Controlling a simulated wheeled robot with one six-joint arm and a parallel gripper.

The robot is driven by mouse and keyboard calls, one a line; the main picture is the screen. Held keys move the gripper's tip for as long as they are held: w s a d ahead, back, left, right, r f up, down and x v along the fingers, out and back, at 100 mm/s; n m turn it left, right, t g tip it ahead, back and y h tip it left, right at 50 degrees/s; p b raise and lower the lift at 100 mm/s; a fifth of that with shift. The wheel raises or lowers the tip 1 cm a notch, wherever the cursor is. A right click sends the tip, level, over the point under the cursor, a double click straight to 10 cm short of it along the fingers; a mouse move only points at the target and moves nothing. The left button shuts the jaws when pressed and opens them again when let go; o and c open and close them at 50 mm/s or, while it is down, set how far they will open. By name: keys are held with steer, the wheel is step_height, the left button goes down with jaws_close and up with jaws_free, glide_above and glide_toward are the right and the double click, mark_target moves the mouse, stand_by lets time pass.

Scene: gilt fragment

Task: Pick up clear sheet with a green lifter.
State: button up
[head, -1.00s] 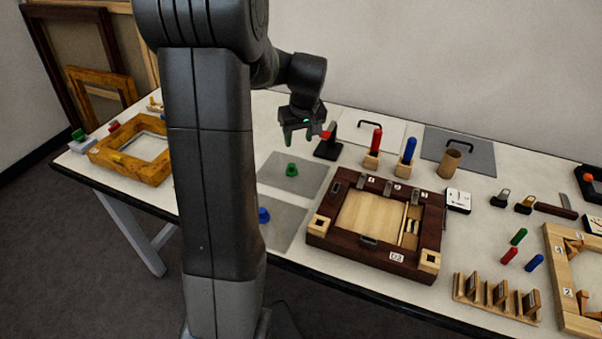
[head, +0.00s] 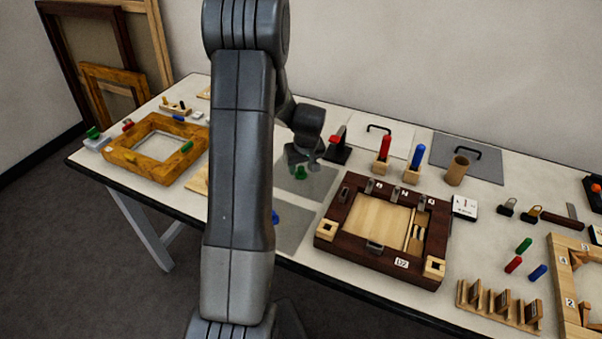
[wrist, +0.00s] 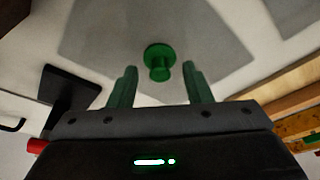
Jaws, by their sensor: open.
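The clear sheet (head: 318,186) lies flat on the table and looks grey and see-through. Its green lifter (head: 300,172) is a small knob standing up from the sheet; it also shows in the wrist view (wrist: 159,60). My gripper (head: 303,165) is close above the lifter, pointing down. In the wrist view my gripper (wrist: 159,85) has its two green fingers apart, and the lifter appears centred between their tips. I cannot tell whether the tips are level with the knob. Part of the sheet is hidden behind my arm in the head view.
A second grey sheet (head: 291,229) with a blue lifter (head: 275,217) lies nearer the front edge, partly behind my arm. A dark wooden frame (head: 332,250) is close on the right. A black stand with a red top (head: 337,150) is just behind my gripper.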

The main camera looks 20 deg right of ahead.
steer(key=shift+w+f, duration=0.15)
steer(key=shift+f, duration=0.3)
jaws_close()
